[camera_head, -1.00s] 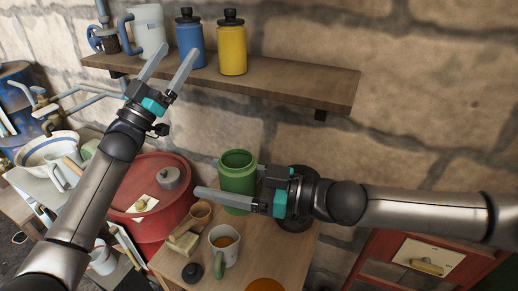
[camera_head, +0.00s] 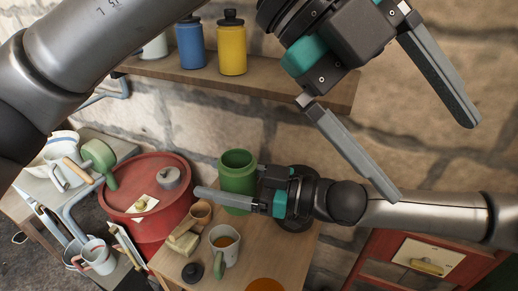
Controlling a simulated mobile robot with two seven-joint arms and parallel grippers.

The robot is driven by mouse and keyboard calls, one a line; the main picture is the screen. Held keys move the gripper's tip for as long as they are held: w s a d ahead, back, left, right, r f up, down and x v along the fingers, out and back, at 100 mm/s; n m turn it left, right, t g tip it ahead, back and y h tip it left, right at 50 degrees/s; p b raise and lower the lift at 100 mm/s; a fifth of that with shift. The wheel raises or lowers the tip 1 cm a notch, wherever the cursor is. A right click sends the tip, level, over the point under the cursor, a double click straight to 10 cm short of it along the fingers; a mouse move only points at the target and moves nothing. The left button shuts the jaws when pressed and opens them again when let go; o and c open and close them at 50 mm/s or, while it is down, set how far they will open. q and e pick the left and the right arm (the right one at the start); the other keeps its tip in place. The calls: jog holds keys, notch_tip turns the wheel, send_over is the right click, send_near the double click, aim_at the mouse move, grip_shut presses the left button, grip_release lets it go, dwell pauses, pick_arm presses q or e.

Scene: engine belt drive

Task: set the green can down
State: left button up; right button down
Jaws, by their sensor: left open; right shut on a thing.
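The green can (camera_head: 238,168) is upright with its open mouth facing up, at the back of the small wooden table. My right gripper (camera_head: 225,190) comes in from the right and is shut on the can, one finger across its front; the other finger is mostly hidden.
A red drum (camera_head: 150,225) stands to the left. A wall shelf (camera_head: 290,85) carries a blue bottle (camera_head: 191,44) and a yellow bottle (camera_head: 232,45).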

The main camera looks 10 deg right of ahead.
pick_arm(q)
notch_tip(320, 180, down, 5)
jog(key=a+t+y, duration=0.2)
jog(key=t+y, duration=0.2)
jog(key=n+t+y, duration=0.2)
jog(key=t+y, duration=0.4)
jog(key=t, duration=0.5)
send_near(237, 164)
jog(key=x, duration=0.7)
jog(key=shift+s+a, duration=0.15)
jog(key=shift+a, duration=0.25)
jog(key=c, duration=1.6)
pick_arm(e)
grip_release()
